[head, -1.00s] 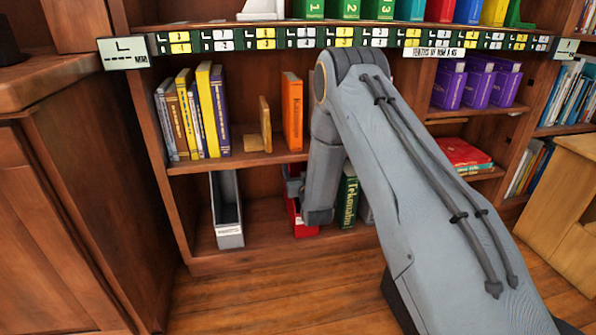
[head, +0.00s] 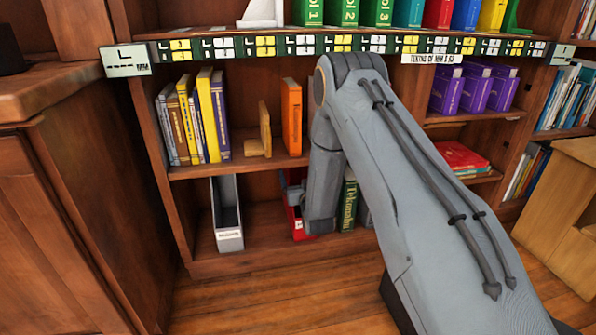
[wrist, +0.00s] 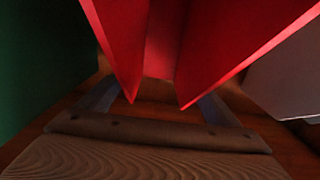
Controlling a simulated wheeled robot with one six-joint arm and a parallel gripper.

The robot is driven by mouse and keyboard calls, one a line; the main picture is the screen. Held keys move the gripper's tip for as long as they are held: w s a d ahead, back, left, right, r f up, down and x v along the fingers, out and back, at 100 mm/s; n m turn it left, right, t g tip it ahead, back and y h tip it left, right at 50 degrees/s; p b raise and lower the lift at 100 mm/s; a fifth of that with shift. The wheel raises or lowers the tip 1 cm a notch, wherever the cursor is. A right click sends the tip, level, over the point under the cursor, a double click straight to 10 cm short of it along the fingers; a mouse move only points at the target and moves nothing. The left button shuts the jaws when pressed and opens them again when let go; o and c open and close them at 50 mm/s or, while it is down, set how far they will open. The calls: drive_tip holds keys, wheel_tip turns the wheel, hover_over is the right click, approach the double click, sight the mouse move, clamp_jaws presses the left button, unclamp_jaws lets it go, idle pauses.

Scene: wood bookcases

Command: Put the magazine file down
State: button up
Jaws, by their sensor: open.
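The red magazine file (head: 296,216) stands upright on the bottom shelf, partly hidden behind my arm in the head view. In the wrist view the red file (wrist: 190,35) is close up, its open side showing between two side walls. My gripper (wrist: 158,98) is open, with one finger toward each side of the file's lower front. Whether either finger touches it I cannot tell. In the head view my wrist hides the fingers.
A grey magazine file (head: 227,215) stands left of the red one, with bare shelf between them. A thick green book (head: 348,203) stands close on the right. The middle shelf (head: 235,166) lies above, holding books and a wooden bookend (head: 262,135).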

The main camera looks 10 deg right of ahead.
drive_tip(key=s+p, duration=0.4)
drive_tip(key=s, duration=0.6)
drive_tip(key=shift+w, duration=0.1)
